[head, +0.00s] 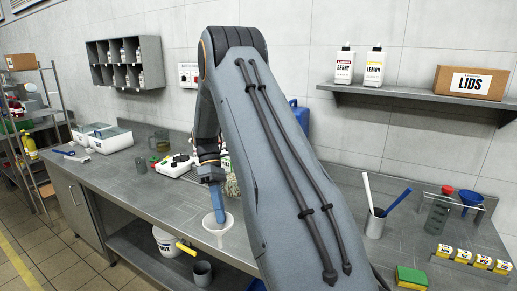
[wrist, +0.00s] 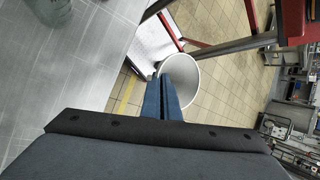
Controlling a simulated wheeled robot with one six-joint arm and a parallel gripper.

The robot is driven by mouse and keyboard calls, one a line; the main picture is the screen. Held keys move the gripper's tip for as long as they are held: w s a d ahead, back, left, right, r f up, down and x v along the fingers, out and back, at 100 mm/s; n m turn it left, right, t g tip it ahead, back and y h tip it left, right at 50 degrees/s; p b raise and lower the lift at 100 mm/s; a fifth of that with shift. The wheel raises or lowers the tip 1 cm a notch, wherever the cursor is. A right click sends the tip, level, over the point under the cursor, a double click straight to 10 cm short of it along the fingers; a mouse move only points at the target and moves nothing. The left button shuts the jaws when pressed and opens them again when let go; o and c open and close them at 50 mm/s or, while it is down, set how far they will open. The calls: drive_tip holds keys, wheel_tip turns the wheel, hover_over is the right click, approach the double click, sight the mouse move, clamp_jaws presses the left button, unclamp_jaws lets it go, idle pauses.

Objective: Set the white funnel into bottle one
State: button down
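The white funnel (head: 218,224) hangs at the fingertips of my gripper (head: 214,200), over the front part of the bench. In the wrist view, my blue fingers (wrist: 166,98) are close together on the edge of the funnel (wrist: 182,82), whose wide round mouth faces the camera. A clear vessel (wrist: 52,8) shows at the wrist view's top left, cut off by the frame. I cannot tell which vessel is bottle one; my arm hides the middle of the bench in the head view.

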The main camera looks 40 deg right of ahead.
drive_tip(key=d+r+n+t+h+p, duration=0.5)
drive_tip(key=d+r+n+t+h, duration=0.75)
drive_tip(key=n, duration=1.45)
wheel_tip(320, 180, down, 7)
drive_tip(key=d+g+y+b, duration=0.1)
drive_tip(key=y+b, duration=0.3)
drive_tip(key=b, duration=0.7)
drive_tip(key=shift+d+b, duration=0.3)
drive_tip(key=shift+d, duration=0.55)
drive_tip(key=shift+s+a+r+g+p, duration=0.15)
drive_tip(key=shift+s+r+g+p, duration=0.1)
drive_tip(key=shift+p, duration=0.55)
drive_tip(key=shift+w+f, duration=0.1)
drive_tip(key=shift+f, duration=0.15)
drive_tip(key=c, duration=1.6)
unclamp_jaws()
drive_tip(key=shift+o, duration=0.2)
